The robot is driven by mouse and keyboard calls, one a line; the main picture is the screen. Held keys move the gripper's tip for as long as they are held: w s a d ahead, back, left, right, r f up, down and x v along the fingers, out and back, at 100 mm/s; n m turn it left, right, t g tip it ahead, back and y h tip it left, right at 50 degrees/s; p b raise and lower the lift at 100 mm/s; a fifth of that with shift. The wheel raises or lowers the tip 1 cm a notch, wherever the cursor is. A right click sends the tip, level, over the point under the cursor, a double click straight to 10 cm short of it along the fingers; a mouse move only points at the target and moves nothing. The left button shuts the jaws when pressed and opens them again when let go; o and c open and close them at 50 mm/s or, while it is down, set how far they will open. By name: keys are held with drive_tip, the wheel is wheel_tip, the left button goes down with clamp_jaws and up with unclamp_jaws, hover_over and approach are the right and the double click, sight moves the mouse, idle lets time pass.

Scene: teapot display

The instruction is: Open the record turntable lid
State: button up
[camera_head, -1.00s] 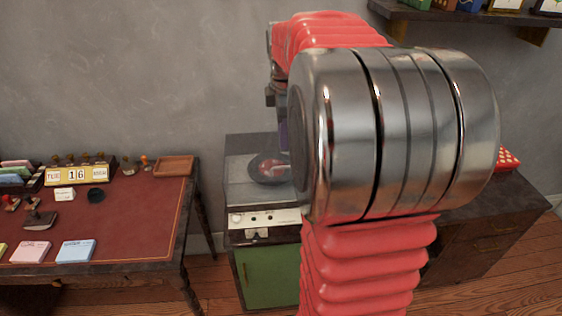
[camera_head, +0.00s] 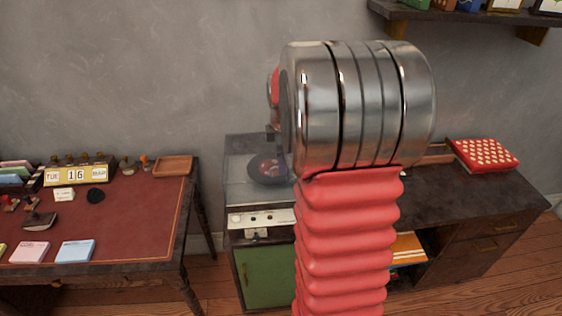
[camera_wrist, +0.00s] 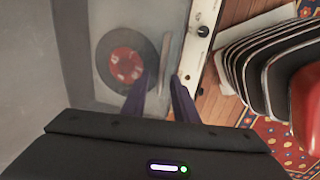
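The record turntable (camera_head: 262,218) stands on a cabinet in the middle of the head view, partly behind my arm. Its clear lid (camera_head: 238,180) looks down over a dark record (camera_head: 268,168) with a red label. In the wrist view the record (camera_wrist: 125,62) lies left of a pale bar (camera_wrist: 163,58) that looks like the lid's handle, beside the white control strip (camera_wrist: 196,45). My gripper (camera_wrist: 161,76) has its two dark purple fingers apart, with tips near the lower end of this bar. I cannot tell whether they touch it. In the head view my arm mostly hides the gripper.
The cabinet has a green door (camera_head: 265,275). To the right is a dark sideboard (camera_head: 460,200) with a red spotted box (camera_head: 485,154). At the left is a desk (camera_head: 120,225) with a calendar, stamps and cards. A wall shelf (camera_head: 455,14) hangs at upper right.

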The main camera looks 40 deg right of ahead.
clamp_jaws()
drive_tip(key=shift+w+d+r, duration=0.1)
idle(1.2)
drive_tip(key=shift+w+r, duration=0.1)
drive_tip(key=shift+r, duration=0.05)
